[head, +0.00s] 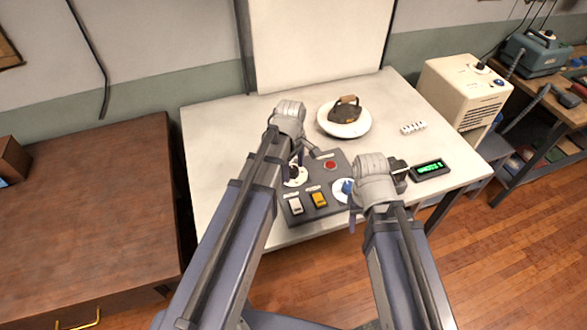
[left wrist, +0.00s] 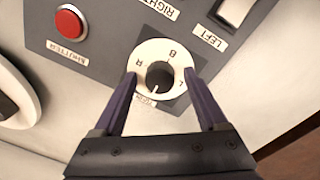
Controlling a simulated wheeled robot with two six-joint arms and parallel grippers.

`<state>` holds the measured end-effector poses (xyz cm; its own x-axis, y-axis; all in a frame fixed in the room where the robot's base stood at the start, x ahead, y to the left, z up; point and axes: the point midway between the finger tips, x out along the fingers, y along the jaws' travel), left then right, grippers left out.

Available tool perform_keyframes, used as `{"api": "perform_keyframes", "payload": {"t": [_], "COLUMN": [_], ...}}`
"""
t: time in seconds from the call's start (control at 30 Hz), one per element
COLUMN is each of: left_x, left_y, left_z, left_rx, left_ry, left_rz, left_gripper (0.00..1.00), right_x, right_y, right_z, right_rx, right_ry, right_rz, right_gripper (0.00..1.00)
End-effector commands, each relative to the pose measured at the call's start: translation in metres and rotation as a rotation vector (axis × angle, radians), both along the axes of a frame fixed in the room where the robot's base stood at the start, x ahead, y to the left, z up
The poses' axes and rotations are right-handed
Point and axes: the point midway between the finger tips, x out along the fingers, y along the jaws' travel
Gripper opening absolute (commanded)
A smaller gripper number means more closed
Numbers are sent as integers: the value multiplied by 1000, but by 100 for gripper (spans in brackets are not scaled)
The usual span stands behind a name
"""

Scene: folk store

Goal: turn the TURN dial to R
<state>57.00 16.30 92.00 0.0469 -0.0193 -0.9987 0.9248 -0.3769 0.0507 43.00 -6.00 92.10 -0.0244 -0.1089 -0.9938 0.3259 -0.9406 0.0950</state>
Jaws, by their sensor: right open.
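The TURN dial is a black knob (left wrist: 159,76) on a round white plate marked with letters, in the middle of the left wrist view. A small white mark on the knob faces the TURN label at the lower left of the plate. The letter that looks like R is at the plate's left. My left gripper (left wrist: 160,92) is open, with one finger at each side of the plate and no finger on the knob. In the head view my left gripper (head: 297,164) partly hides the dial plate (head: 292,182). My right gripper (head: 378,198) is open near the blue knob.
The grey control panel (head: 322,212) also bears a red shutter button (head: 330,165), a white switch (head: 296,206), a yellow switch (head: 319,199) and a blue knob (head: 347,186). A green-lit display (head: 430,169) stands at right.

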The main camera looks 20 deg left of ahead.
Motion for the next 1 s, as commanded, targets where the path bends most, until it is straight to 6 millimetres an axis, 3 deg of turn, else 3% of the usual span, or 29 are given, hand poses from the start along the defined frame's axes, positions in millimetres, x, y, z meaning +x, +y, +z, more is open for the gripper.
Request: {"api": "perform_keyframes", "payload": {"t": [0.07,0.63,1.0], "left_x": [0,0,0], "left_y": [0,0,0], "left_z": [0,0,0], "left_rx": [0,0,0], "left_ry": [0,0,0], "left_rz": [0,0,-33], "left_gripper": [66,1,0], "right_x": [0,0,0], "right_y": [0,0,0], "right_z": [0,0,0], "right_rx": [0,0,0], "right_ry": [0,0,0], "right_rz": [0,0,0], "right_gripper": [50,50,50]}}
